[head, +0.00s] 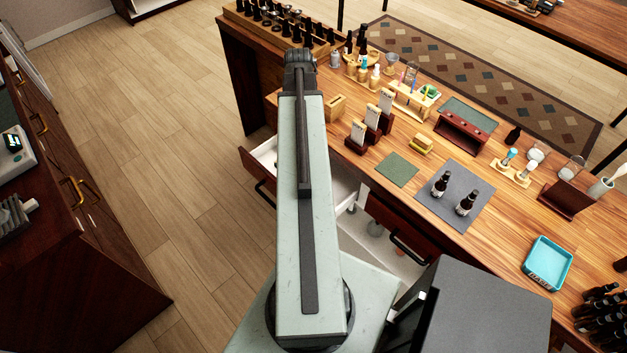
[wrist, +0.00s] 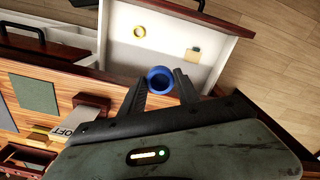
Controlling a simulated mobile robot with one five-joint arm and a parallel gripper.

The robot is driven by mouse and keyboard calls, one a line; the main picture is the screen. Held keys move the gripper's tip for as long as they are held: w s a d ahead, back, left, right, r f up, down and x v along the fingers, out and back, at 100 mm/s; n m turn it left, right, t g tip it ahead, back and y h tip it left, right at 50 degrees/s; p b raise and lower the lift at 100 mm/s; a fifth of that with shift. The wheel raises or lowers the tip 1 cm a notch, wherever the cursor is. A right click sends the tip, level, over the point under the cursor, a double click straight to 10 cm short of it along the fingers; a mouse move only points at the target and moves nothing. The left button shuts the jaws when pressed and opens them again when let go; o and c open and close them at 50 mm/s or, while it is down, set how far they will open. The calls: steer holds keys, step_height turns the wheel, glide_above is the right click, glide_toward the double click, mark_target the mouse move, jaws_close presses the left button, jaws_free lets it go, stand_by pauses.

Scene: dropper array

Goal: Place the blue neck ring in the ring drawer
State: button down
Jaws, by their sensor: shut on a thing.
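The blue neck ring (wrist: 160,79) is a small thick ring in the wrist view. My gripper (wrist: 158,81) is shut on it, with the ring between its dark fingertips. An open drawer with a white inside (wrist: 225,45) lies beyond and below the ring. I cannot tell the ring's exact height over the drawer. In the head view the open drawer (head: 262,156) shows left of my arm, which hides the ring and my gripper's fingers.
A second open drawer (head: 402,222) is right of my arm. The bench top carries a green mat (head: 398,170), a grey mat (head: 439,208) with two dark bottles, card holders (head: 362,134) and a blue tray (head: 547,264). The floor left of the bench is clear.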

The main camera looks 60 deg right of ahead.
steer(key=f+m+b, duration=0.2)
steer(key=f+b, duration=0.5)
steer(key=f, duration=0.1)
steer(key=s+f+m+b, duration=0.1)
steer(key=f+m+b, duration=0.2)
steer(key=f+b, duration=0.5)
steer(key=a+f+m+b, duration=0.1)
steer(key=f+m+b, duration=0.2)
steer(key=f+b, duration=0.4)
steer(key=shift+s+f+b, duration=0.2)
steer(key=shift+f, duration=0.6)
steer(key=shift+s+f+b, duration=0.15)
steer(key=shift+s+f, duration=0.05)
steer(key=shift+f, duration=0.55)
steer(key=shift+w+d+r, duration=0.1)
steer(key=shift+d+r, duration=0.1)
steer(key=shift+r, duration=0.05)
steer(key=shift+w+d, duration=0.9)
steer(key=shift+d, duration=0.3)
steer(key=shift+w+d+f+b, duration=0.15)
steer(key=shift+f+b, duration=0.15)
steer(key=shift+f, duration=0.1)
steer(key=shift+w+d+f+b, duration=0.15)
steer(key=shift+f+b, duration=0.1)
steer(key=shift+f, duration=0.15)
steer(key=shift+r, duration=0.2)
steer(key=shift+f, duration=0.25)
steer(key=c, duration=0.9)
jaws_free()
steer(key=shift+r, duration=0.1)
